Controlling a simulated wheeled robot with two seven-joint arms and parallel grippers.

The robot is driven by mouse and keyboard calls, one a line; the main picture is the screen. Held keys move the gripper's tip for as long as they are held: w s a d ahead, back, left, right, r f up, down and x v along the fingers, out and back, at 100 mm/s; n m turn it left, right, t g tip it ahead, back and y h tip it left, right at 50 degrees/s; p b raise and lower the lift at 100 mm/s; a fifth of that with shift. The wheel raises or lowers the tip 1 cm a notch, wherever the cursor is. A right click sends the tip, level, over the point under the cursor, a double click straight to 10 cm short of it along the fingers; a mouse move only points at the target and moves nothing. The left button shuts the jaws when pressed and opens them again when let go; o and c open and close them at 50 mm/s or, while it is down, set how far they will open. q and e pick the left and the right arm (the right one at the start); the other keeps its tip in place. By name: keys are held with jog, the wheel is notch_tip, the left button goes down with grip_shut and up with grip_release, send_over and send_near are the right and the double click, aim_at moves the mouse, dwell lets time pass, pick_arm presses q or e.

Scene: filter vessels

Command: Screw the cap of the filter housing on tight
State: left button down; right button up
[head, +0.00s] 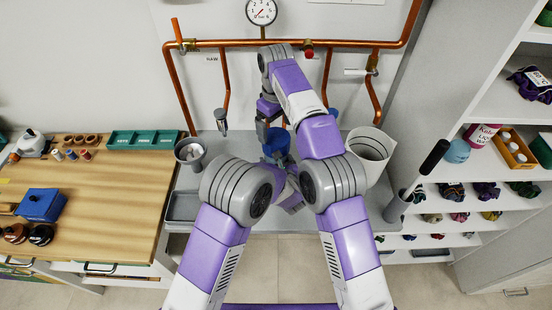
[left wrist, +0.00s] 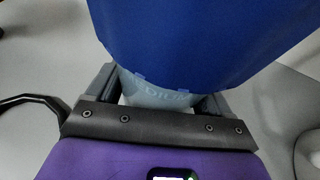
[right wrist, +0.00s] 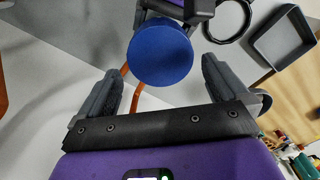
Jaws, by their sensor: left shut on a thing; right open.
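The filter housing's blue cap (head: 277,146) is at the middle of the grey bench in the head view. In the left wrist view the large blue cap (left wrist: 205,35) sits over the pale grey housing body (left wrist: 165,92), which has raised lettering. My left gripper (left wrist: 156,97) is shut on that body, just below the cap. In the head view my arm hides it. My right gripper (head: 271,123) points down above the cap. In the right wrist view its open fingers (right wrist: 160,82) are apart, with the round cap top (right wrist: 160,52) beyond them, not touched. The thread is hidden.
A grey cup (head: 190,151) and a shallow grey tray (head: 182,207) are left on the bench. A white bucket (head: 370,151) stands right. Copper pipes (head: 228,90) and a gauge (head: 262,11) are on the wall behind. A wooden table (head: 120,190) adjoins at left.

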aim_at(276, 137)
jog(key=shift+f, duration=3.25)
jog(key=shift+c, duration=0.2)
jog(key=c, duration=0.8)
jog(key=shift+m, duration=0.8)
jog(key=o, duration=0.8)
jog(key=shift+o, duration=0.2)
jog(key=shift+r, duration=0.1)
jog(key=shift+r, duration=3.65)
